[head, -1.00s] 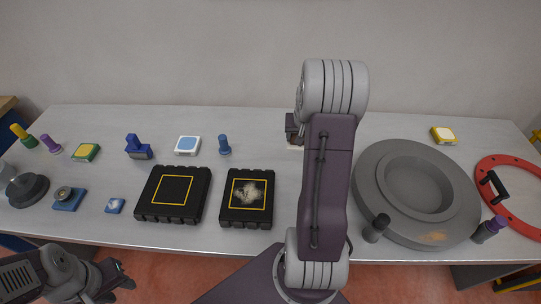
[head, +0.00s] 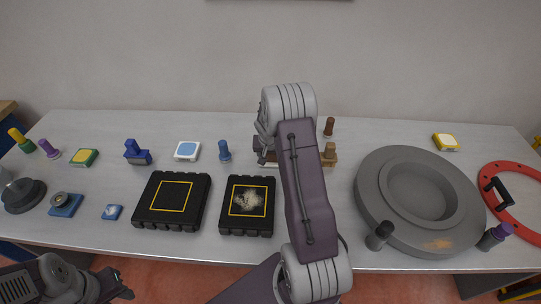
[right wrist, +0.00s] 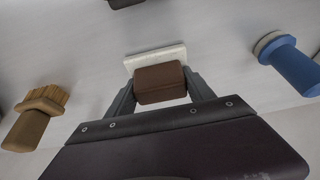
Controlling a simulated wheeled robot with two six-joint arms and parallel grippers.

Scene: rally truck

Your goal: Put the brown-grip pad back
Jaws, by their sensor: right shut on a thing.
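The brown-grip pad (right wrist: 160,86) shows in the right wrist view as a brown block on a thin white pad (right wrist: 155,57). My right gripper (right wrist: 161,80) is shut on its brown grip, one finger on each side. In the head view my right arm mostly hides the right gripper (head: 263,150) and the pad, above the middle of the table. I cannot tell whether the pad touches the table. My left gripper (head: 118,284) hangs at the lower left, in front of the table edge, apart from everything; its jaws are unclear.
A tan brush (head: 329,151) and a brown-handled tool (head: 328,126) stand right of my arm. A blue-handled tool (head: 224,151) stands to its left. Two black blocks (head: 144,217) (head: 231,225) lie nearer me. A big grey ring-shaped part (head: 375,190) fills the right side.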

